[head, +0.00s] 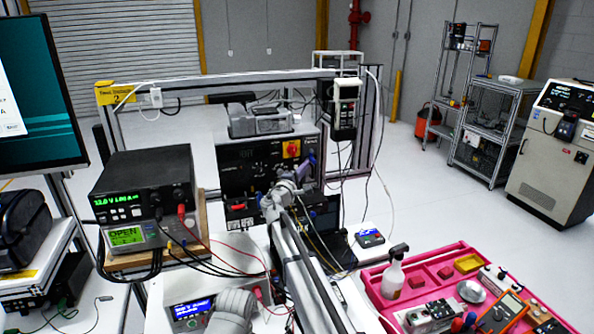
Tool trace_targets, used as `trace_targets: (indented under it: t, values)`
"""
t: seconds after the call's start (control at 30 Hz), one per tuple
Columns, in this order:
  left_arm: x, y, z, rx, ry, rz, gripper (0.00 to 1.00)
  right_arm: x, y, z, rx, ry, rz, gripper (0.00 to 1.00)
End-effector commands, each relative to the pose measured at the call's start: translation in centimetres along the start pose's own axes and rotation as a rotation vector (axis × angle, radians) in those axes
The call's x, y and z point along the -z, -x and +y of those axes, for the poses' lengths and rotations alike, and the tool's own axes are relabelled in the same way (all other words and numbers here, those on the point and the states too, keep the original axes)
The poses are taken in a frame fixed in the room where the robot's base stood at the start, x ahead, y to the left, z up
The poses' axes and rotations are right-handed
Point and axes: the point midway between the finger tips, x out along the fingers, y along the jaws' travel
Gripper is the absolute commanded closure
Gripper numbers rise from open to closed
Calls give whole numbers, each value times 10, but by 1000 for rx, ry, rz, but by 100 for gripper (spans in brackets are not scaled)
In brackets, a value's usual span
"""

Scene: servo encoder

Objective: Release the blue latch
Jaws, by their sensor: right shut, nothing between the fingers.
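A dark equipment box (240,172) stands on the bench under a metal frame. A small blue-violet part (312,158) sits at the right side of its front, beside a red knob on a yellow plate (291,148); it looks like the blue latch, but it is too small to tell its position. The arm and gripper hide some of the box's lower front. My left gripper is not in view.
A power supply (145,190) with cables stands left of the box. Loose wires hang across the bench. A pink tray (460,262) with tools and a spray bottle (393,275) lies at the right. A handheld device (343,108) hangs on the frame.

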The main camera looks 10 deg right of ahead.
Motion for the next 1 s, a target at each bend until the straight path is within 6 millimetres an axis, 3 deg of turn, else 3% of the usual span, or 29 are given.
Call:
trace_targets:
  t: [0.43,0.73,1.0]
  values:
    - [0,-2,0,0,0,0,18,-2,-2,-2,-4,4,0,100]
    - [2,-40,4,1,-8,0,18,-7,-7,-15,-133,133,-1,100]
    - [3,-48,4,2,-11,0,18,-9,-9,-12,-192,193,0,100]
